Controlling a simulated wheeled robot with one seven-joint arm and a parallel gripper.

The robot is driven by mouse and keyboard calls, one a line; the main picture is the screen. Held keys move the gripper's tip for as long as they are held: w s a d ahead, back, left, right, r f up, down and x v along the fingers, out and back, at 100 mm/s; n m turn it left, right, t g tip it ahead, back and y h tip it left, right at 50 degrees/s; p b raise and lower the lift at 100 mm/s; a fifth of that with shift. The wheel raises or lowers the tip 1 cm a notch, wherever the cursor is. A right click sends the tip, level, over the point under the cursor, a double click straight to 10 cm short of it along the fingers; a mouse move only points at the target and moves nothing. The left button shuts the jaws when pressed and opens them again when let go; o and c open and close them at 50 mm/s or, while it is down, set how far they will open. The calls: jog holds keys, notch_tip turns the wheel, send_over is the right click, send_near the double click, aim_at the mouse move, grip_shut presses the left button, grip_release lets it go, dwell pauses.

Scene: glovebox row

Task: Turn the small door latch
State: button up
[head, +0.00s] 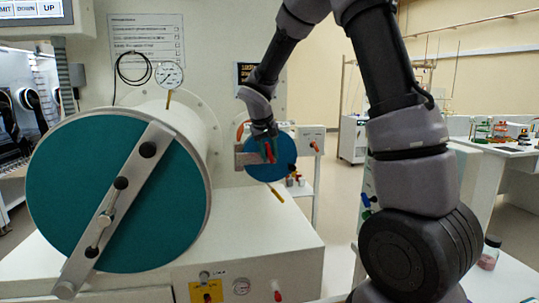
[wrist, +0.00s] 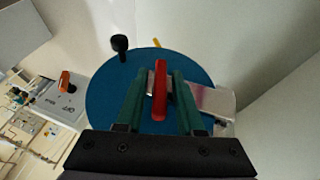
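The small round door is blue and shows at the centre right in the head view (head: 284,153) and fills the middle of the wrist view (wrist: 105,95). Its red latch handle (wrist: 160,92) stands out from the door's middle, over a pale metal plate. My gripper (wrist: 159,74) has one green finger on each side of the red handle. The fingers are apart, with a narrow gap showing on either side, so it is open around the handle. In the head view, my gripper (head: 268,150) partly hides the latch.
A large teal chamber door (head: 60,165) with a metal bar (head: 120,190) stands to the left. A black knob (wrist: 120,44) sticks out at the small door's rim. A pale bracket (wrist: 213,100) is at the door's right in the wrist view. Benches stand at the right.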

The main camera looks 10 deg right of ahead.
grip_shut()
jog(key=shift+a+h, duration=0.1)
jog(key=shift+h, duration=0.2)
jog(key=shift+a+n+h, duration=0.15)
jog(key=shift+n+h, duration=0.25)
jog(key=shift+h, duration=1.9)
jog(key=shift+n, duration=0.3)
jog(key=shift+o, duration=1.8)
grip_release()
